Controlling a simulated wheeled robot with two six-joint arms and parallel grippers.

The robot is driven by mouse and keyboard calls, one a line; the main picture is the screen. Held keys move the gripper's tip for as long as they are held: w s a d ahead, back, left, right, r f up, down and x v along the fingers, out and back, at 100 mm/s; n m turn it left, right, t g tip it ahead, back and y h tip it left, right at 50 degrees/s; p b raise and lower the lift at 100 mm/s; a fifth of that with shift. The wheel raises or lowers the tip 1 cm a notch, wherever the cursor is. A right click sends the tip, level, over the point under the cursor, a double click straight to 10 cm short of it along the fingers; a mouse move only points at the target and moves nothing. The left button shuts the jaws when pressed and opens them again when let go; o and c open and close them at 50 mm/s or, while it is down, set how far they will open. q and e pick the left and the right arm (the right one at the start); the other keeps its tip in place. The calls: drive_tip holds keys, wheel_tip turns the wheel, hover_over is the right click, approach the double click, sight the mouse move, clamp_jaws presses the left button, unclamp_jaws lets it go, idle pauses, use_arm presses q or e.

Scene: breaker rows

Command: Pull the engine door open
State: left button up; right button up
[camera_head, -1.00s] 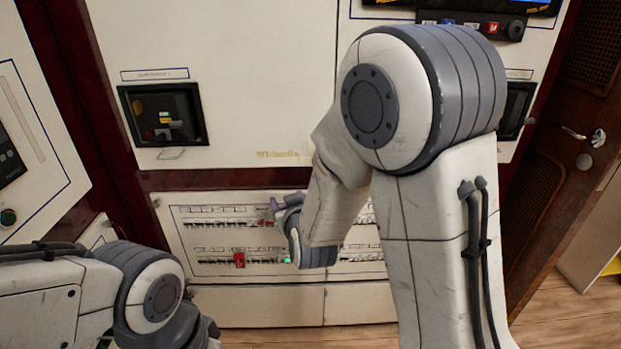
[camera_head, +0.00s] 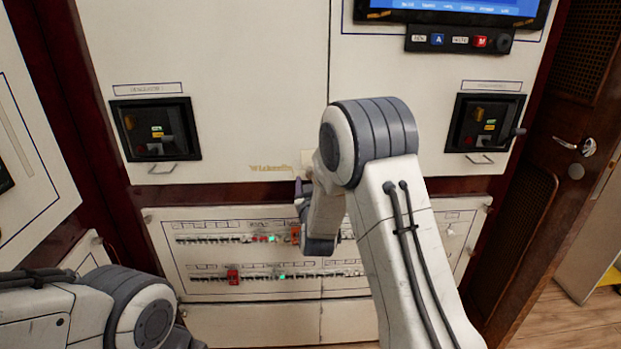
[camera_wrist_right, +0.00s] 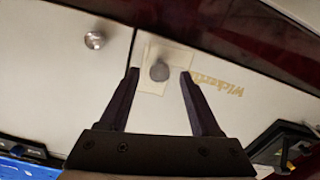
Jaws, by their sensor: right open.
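The white upper left cabinet door (camera_head: 240,110) bears gold lettering at its lower right corner. In the right wrist view a round grey knob (camera_wrist_right: 159,70) sits on a beige plate on that door, beside a seam. My right gripper (camera_wrist_right: 159,74) is open, its two dark fingertips on either side of the knob in the picture; I cannot tell whether they touch it. In the head view the right gripper (camera_head: 302,186) is just below the beige plate (camera_head: 308,158); the knob is hard to make out there. My left gripper is out of view; only its arm shows.
Breaker rows (camera_head: 270,275) with red and green parts lie below the door. Recessed switch boxes stand at left (camera_head: 155,128) and right (camera_head: 485,122). A second knob (camera_wrist_right: 95,40) is across the seam. A brown wooden door (camera_head: 540,190) is at far right.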

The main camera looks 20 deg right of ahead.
drive_tip(key=shift+w+d, duration=0.15)
drive_tip(key=shift+w, duration=0.25)
clamp_jaws()
idle(1.2)
